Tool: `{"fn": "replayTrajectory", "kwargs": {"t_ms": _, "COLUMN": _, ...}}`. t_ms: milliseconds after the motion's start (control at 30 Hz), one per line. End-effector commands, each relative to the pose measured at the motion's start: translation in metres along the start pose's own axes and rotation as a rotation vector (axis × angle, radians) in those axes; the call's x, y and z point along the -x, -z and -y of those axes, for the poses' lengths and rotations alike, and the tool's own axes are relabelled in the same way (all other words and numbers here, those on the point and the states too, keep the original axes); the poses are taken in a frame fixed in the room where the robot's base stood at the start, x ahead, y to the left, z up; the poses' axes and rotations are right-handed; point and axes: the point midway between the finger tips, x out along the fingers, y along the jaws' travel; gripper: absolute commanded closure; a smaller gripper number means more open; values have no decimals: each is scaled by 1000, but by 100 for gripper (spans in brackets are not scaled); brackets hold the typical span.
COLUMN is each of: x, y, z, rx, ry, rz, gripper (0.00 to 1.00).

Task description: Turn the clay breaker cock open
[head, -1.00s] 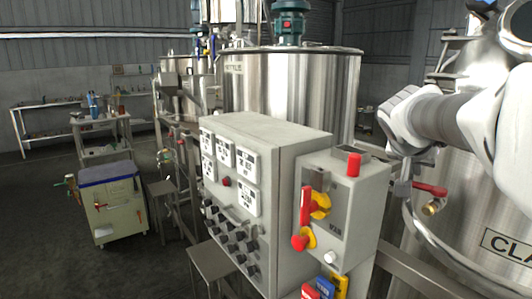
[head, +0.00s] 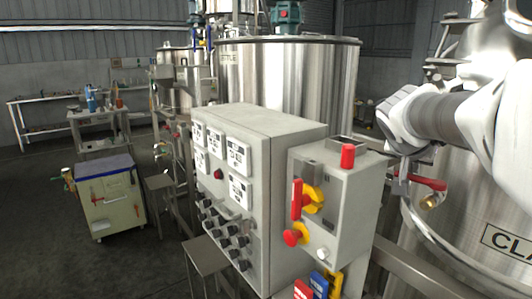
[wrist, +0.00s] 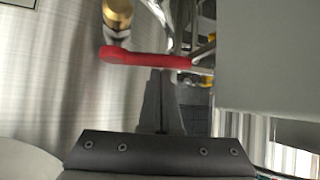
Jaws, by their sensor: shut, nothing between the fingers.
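The clay tank is the steel vessel at the right of the head view, with a label plate (head: 508,243) reading "CLA", cut off by the frame edge. Its breaker cock has a red lever (head: 430,183) and a brass end (head: 429,202). In the wrist view the red lever (wrist: 145,58) lies roughly level across the picture, with the brass part (wrist: 117,15) above its left end. My gripper (head: 400,187) is shut and empty at the lever's left end. In the wrist view its dark fingers (wrist: 165,78) reach up to the lever's right part; I cannot tell whether they touch.
A grey control cabinet (head: 262,125) stands left of the gripper, with a switch box (head: 340,215) bearing a red-yellow switch close by. A kettle tank (head: 290,85) stands behind. A cart (head: 108,200) and open floor are at left.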

Motion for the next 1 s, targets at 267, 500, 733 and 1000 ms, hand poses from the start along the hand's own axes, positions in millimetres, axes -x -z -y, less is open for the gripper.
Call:
{"fn": "replayTrajectory", "kwargs": {"t_ms": 267, "x": 3, "y": 0, "z": 0, "rx": 24, "ry": 33, "rz": 0, "gripper": 100}}
{"fn": "replayTrajectory", "kwargs": {"t_ms": 500, "x": 3, "y": -2, "z": 0, "rx": 39, "ry": 52, "rz": 1, "gripper": 100}}
{"fn": "replayTrajectory", "kwargs": {"t_ms": 733, "x": 5, "y": -2, "z": 0, "rx": 58, "ry": 76, "rz": 0, "gripper": 100}}
{"fn": "replayTrajectory", "kwargs": {"t_ms": 1000, "x": 7, "y": -4, "z": 0, "rx": 81, "ry": 109, "rz": 0, "gripper": 100}}
